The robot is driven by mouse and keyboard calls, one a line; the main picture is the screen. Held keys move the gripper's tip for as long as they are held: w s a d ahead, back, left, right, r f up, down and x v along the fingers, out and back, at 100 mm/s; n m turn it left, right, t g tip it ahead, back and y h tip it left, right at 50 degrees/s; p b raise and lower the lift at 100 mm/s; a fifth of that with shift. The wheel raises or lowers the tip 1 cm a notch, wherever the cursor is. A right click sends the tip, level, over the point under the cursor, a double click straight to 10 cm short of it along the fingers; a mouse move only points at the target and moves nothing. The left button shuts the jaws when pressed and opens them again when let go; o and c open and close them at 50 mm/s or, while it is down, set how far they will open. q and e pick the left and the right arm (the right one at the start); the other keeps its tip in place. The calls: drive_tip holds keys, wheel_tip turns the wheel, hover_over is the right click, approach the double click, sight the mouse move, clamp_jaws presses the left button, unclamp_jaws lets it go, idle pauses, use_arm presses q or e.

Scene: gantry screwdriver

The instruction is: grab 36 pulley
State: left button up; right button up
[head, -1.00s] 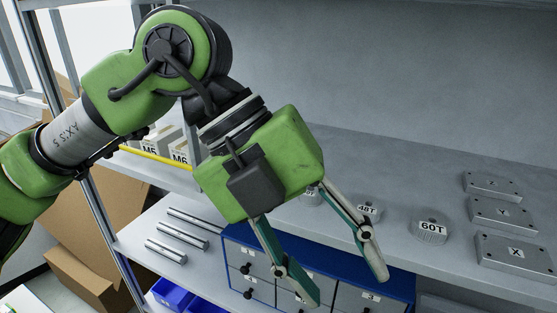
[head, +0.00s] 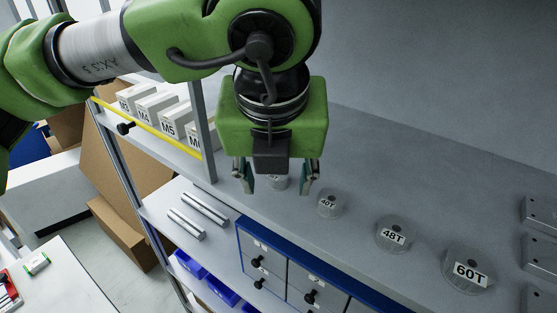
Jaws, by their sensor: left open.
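A small grey pulley (head: 279,183) stands on the grey shelf top (head: 360,170), at the left end of a row of pulleys. Its label is too small and too hidden to read. My left gripper (head: 274,190) is open, pointing down. In the picture its two fingers show on either side of this pulley. I cannot tell whether they touch it, and the gripper body hides part of the area behind. My right gripper is not in view.
Labelled pulleys 40T (head: 328,205), 48T (head: 394,235) and 60T (head: 469,270) stand to the right in a row. Metal blocks (head: 541,212) sit at the right edge. A shelf post (head: 203,130) and labelled boxes (head: 157,108) stand left. A blue drawer cabinet (head: 290,240) is below.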

sight(277, 178)
use_arm(q)
drive_tip(key=shift+w, duration=0.25)
drive_tip(key=w+p, duration=0.1)
drive_tip(key=w, duration=0.1)
drive_tip(key=w+p, duration=0.1)
drive_tip(key=w, duration=0.1)
drive_tip(key=shift+w+r+p, duration=0.1)
drive_tip(key=shift+r+p, duration=0.15)
drive_tip(key=shift+p, duration=0.05)
drive_tip(key=shift+p+x, duration=0.7)
drive_tip(key=shift+x, duration=0.5)
drive_tip(key=shift+f, duration=0.55)
drive_tip(key=c, duration=1.2)
